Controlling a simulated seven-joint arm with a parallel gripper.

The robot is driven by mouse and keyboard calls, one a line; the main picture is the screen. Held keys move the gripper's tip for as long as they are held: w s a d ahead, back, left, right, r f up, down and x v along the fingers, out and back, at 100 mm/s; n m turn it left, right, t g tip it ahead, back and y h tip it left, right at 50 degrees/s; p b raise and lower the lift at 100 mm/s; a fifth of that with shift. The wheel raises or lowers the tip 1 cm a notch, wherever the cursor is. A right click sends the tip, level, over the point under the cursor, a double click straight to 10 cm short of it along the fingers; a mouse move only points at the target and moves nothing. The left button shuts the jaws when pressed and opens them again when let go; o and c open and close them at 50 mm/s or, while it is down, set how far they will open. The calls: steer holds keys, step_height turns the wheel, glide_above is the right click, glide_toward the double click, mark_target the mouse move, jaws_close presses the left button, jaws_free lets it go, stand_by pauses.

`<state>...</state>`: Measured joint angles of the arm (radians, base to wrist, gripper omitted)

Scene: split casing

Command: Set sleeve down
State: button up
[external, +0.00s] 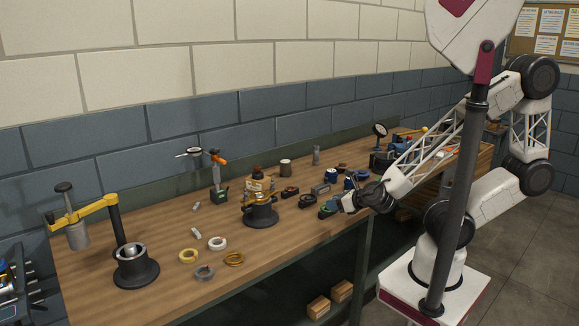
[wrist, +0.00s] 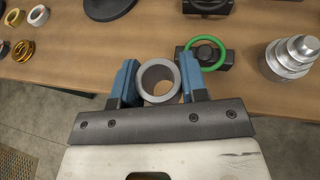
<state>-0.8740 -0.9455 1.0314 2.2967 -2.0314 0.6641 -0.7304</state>
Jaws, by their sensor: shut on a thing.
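My gripper (wrist: 157,78) is shut on the sleeve, with a blue finger on either side. The sleeve (wrist: 160,100) is a short grey tube, seen end-on into its open bore in the wrist view. It appears against the wooden workbench (wrist: 75,65) near the bench's front edge; I cannot tell whether it touches the wood. In the external view my gripper (external: 352,203) is low at the front edge of the bench, and the sleeve is too small to make out there.
A green ring (wrist: 221,54) lies on a dark block just right of my gripper. A stepped metal piece (wrist: 291,60) stands farther right. Gold rings (wrist: 23,50) lie at the left. In the external view, a dark fixture (external: 260,214) and a yellow-armed press (external: 88,211) stand on the bench.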

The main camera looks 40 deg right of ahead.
steer(key=shift+n+y, duration=0.7)
steer(key=shift+y, duration=0.1)
steer(key=shift+s+a+f, duration=0.1)
steer(key=shift+s+f, duration=0.25)
steer(key=shift+s, duration=0.55)
steer(key=shift+s+a+f, duration=0.1)
steer(key=shift+s+f, duration=0.25)
steer(key=shift+s, duration=0.55)
steer(key=shift+s+f, duration=0.35)
steer(key=shift+s, duration=0.55)
glide_above(300, 229)
steer(key=shift+f, duration=0.75)
steer(key=shift+f, duration=1.75)
steer(key=shift+f, duration=0.1)
steer(key=o, duration=1)
